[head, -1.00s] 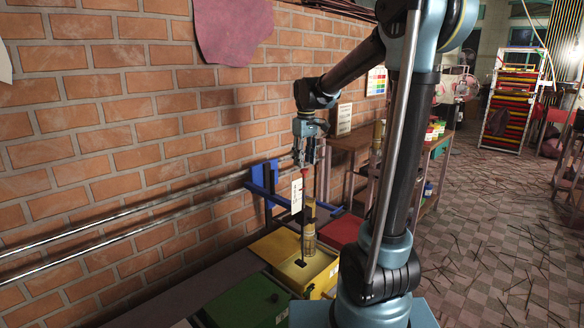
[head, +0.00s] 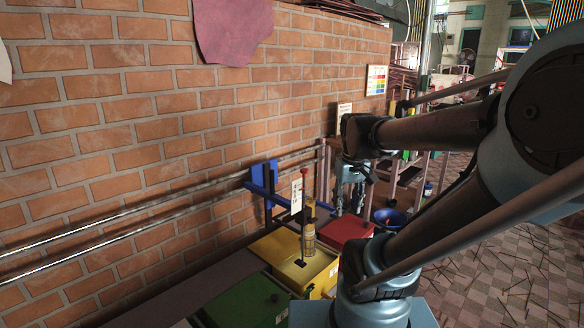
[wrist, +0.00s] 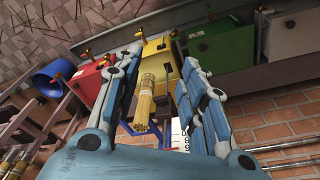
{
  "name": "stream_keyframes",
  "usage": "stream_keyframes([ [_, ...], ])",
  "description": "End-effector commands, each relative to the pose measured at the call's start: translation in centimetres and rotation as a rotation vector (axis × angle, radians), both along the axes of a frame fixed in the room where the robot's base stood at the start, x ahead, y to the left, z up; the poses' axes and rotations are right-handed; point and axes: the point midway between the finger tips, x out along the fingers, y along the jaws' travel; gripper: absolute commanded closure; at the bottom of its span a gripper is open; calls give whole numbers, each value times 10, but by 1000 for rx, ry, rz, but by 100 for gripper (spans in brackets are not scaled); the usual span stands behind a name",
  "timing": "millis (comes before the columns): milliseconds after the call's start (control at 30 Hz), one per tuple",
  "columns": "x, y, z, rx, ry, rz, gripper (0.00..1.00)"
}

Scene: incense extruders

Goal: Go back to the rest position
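My gripper (head: 347,197) hangs fingers-down in the head view, to the right of the yellow extruder box (head: 290,262) and above the red box (head: 345,229). In the wrist view my gripper (wrist: 160,60) has its two fingers spread wide with nothing held. The yellow box also shows there (wrist: 158,72), beyond the fingertips. A clear cylinder (head: 309,240) stands on the yellow box beside a dark upright rod with a red top (head: 304,172).
A green box (head: 245,302) stands in front of the yellow one. A blue bracket (head: 262,180) and metal rails (head: 130,207) run along the brick wall (head: 110,120). A blue bowl (head: 390,217) is right of the red box. Shelving stands behind my arm.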

Motion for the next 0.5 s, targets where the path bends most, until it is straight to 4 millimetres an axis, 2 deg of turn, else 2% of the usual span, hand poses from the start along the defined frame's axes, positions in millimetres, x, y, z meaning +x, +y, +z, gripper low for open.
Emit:
stream_keyframes([
  [33, -12, -4, -9, 2, -4, -25, 62],
  [200, -44, -14, -37, 10, -20, -103, 62],
  [333, -63, -19, -56, 16, -30, -153, 62],
  [500, -77, -23, -72, 21, -38, -193, 62],
])
